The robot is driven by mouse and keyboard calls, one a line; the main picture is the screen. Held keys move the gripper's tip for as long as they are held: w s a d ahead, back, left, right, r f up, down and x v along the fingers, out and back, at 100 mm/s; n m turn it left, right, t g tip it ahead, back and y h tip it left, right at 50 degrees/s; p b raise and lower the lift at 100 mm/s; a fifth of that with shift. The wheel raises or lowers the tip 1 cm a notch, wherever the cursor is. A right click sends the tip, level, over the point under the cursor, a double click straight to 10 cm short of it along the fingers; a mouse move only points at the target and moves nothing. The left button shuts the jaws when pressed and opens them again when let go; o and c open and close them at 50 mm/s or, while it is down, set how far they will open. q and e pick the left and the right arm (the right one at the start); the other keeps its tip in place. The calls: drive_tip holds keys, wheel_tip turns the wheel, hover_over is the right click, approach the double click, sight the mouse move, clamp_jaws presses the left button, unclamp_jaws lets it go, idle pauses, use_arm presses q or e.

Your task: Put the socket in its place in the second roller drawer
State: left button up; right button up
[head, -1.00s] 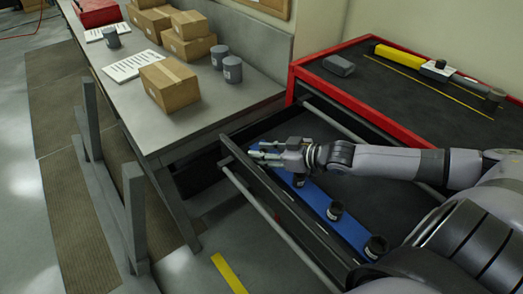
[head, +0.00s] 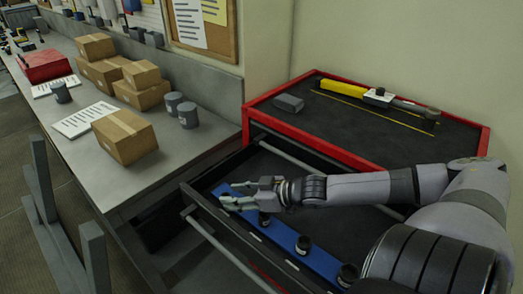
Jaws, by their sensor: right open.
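The open drawer (head: 328,218) holds a blue strip (head: 283,234) along its front side. Dark round sockets stand on the strip: one (head: 265,219) just below my right gripper, one (head: 303,244) in the middle, and one (head: 347,273) nearest my arm. My right gripper (head: 230,193) is over the far left end of the strip, fingers apart and pointing left, with nothing seen between them. The fingers partly cover that end of the strip, so I cannot tell its seating there clearly. My left gripper is out of view.
The red-edged cabinet top (head: 345,135) carries a yellow-and-grey tool (head: 345,89) and a grey block (head: 289,103). The workbench (head: 85,156) at left holds cardboard boxes (head: 125,136), grey cups (head: 188,115) and papers. A drawer rail (head: 225,245) runs along the near side.

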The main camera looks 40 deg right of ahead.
drive_tip(key=shift+p+v, duration=0.8)
drive_tip(key=shift+v, duration=0.6)
drive_tip(key=p+v, duration=0.3)
drive_tip(key=v, duration=0.1)
drive_tip(key=shift+r, duration=0.1)
drive_tip(key=shift+p+v, duration=0.75)
drive_tip(key=shift+v, duration=0.2)
drive_tip(key=shift+w, duration=0.1)
